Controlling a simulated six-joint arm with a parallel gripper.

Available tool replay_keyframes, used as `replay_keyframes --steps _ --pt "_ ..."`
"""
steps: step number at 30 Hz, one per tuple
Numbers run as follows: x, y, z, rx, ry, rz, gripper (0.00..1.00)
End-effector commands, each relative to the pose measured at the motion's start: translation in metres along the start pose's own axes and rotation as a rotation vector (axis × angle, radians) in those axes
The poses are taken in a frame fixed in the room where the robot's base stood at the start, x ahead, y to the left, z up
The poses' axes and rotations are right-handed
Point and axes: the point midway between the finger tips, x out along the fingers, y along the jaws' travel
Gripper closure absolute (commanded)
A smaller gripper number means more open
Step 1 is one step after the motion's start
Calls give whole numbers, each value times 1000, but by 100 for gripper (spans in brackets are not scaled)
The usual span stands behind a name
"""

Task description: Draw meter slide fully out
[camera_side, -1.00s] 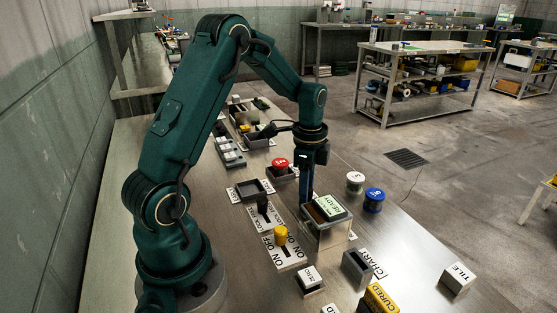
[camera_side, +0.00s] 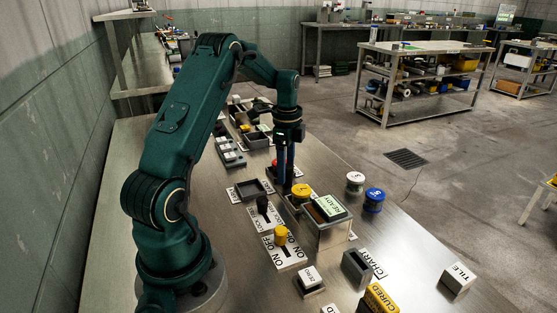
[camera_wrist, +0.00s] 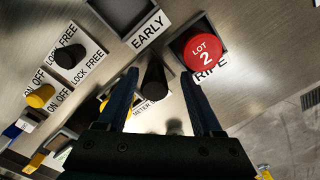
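The meter slide shows in the wrist view as a black handle (camera_wrist: 154,78) beside a white label (camera_wrist: 150,116) that reads METER and is partly hidden. My gripper (camera_wrist: 160,78) is open, its two dark blue fingers on either side of the handle with gaps showing. I cannot tell how far above the handle the fingertips are. In the side view my gripper (camera_side: 285,182) points down just left of the clear box with the green READY screen (camera_side: 331,205); the handle is hidden there.
A red LOT 2 jar (camera_wrist: 204,53) stands by the RIPE label, close to my right finger. A yellow-topped jar (camera_side: 301,190) is beside the box. A black LOCK/FREE knob (camera_side: 262,204) and yellow ON/OFF knob (camera_side: 281,235) stand nearby.

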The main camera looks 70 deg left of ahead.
Motion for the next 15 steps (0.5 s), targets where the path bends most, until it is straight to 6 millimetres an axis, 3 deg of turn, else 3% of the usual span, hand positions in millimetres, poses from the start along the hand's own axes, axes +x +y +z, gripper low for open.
replay_keyframes --steps 9,15 --pt "-1 2 -2 1 3 7 32" --pt "-25 1 -2 1 3 1 32"
